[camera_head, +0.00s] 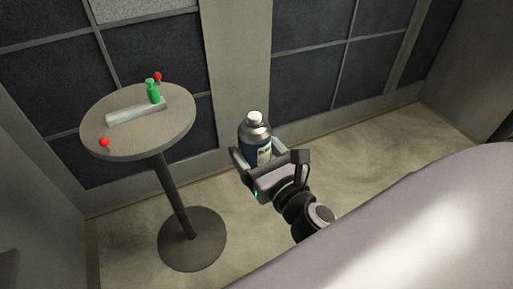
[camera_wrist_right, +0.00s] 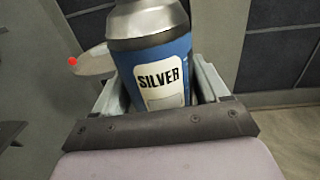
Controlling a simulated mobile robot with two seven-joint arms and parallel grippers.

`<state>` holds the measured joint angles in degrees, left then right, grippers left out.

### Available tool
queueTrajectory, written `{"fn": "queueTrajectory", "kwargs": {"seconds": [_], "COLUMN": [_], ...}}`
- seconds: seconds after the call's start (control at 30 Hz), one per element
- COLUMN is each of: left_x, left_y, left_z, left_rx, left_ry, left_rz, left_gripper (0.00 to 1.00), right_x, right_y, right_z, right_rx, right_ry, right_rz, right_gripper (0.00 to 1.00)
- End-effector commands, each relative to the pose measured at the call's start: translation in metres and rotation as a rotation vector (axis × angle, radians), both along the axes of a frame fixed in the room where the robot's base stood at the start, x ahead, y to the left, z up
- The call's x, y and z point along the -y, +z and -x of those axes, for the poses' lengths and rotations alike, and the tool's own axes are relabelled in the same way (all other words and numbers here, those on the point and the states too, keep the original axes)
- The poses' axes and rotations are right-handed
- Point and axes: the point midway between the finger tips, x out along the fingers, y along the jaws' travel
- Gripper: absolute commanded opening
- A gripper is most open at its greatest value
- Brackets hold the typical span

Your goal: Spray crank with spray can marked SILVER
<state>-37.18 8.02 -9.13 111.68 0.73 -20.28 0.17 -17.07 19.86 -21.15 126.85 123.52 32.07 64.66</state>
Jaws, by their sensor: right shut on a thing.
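The spray can (camera_head: 256,131) has a silver top, a pale cap and a blue body. Its label reads SILVER in the right wrist view (camera_wrist_right: 158,78). My right gripper (camera_head: 259,153) is shut on the can, one finger on each side, and holds it roughly upright off the floor, to the right of the round table. What looks like the crank (camera_head: 136,112), a grey bar with a green upright handle (camera_head: 153,91) at its right end, lies on the tabletop. The can is apart from it. My left gripper is not in view.
The round grey table (camera_head: 172,127) stands on one post with a disc base (camera_head: 192,240). Red balls sit near the tabletop's front left (camera_head: 104,142) and back (camera_head: 157,76). A panelled wall (camera_head: 330,70) is behind. Floor between table and can is clear.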

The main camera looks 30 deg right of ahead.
Motion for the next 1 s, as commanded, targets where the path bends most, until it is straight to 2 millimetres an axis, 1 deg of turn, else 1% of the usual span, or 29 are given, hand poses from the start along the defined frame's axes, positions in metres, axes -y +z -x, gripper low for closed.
{"fn": "queueTrajectory", "kwargs": {"seconds": [0.07,0.17,0.27,0.3,0.43,0.6,0.7,0.83,1.0], "left_x": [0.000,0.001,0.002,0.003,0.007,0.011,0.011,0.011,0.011], "left_y": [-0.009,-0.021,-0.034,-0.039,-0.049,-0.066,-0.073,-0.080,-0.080], "left_z": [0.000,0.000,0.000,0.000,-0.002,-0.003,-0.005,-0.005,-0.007], "left_rx": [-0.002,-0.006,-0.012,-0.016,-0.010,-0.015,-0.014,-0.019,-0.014], "left_ry": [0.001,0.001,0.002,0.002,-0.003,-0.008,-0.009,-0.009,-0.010], "left_rz": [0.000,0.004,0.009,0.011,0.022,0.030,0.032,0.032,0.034], "left_gripper": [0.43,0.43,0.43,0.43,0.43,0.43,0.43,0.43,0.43], "right_x": [-0.008,-0.025,-0.050,-0.062,-0.101,-0.153,-0.177,-0.199,-0.211], "right_y": [-0.007,-0.019,-0.030,-0.033,-0.037,-0.032,-0.026,-0.019,-0.014], "right_z": [-0.006,-0.016,-0.028,-0.033,-0.043,-0.047,-0.045,-0.041,-0.039], "right_rx": [0.005,0.007,0.008,0.009,0.011,0.011,0.010,0.007,0.004], "right_ry": [-0.015,-0.042,-0.071,-0.081,-0.105,-0.123,-0.131,-0.140,-0.148], "right_rz": [-0.003,-0.005,-0.005,-0.005,-0.004,-0.004,-0.004,-0.003,-0.001], "right_gripper": [0.37,0.37,0.37,0.37,0.37,0.37,0.37,0.37,0.37]}}
